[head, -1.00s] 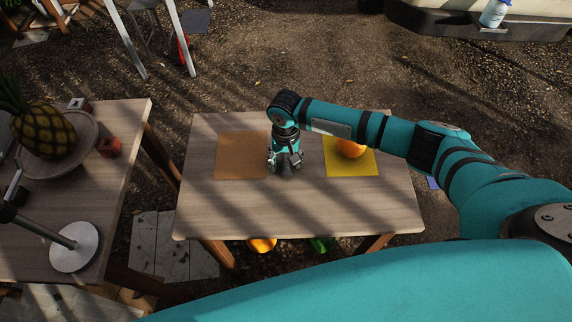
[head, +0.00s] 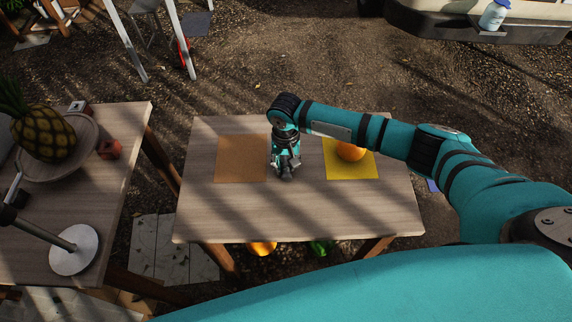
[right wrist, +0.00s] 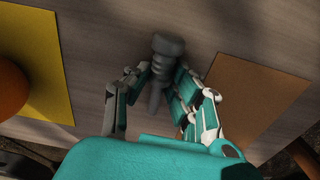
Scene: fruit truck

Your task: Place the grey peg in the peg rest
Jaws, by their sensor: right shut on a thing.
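The grey peg (right wrist: 167,45) shows in the right wrist view, with a wide ribbed head and a narrower shaft. My right gripper (right wrist: 162,74) is shut on it, one finger on each side of the shaft. In the head view my right gripper (head: 286,163) is low over the middle of the table, between two mats, and mostly hides the peg (head: 287,175). I cannot tell whether the peg touches the table. I cannot make out a peg rest in either view. My left gripper is not in view.
The wooden table (head: 225,215) has a brown mat (head: 240,158) at left and a yellow mat (head: 363,172) at right with an orange (head: 350,150) on it. A second table at left holds a pineapple (head: 45,138) and small red blocks. The front table edge is clear.

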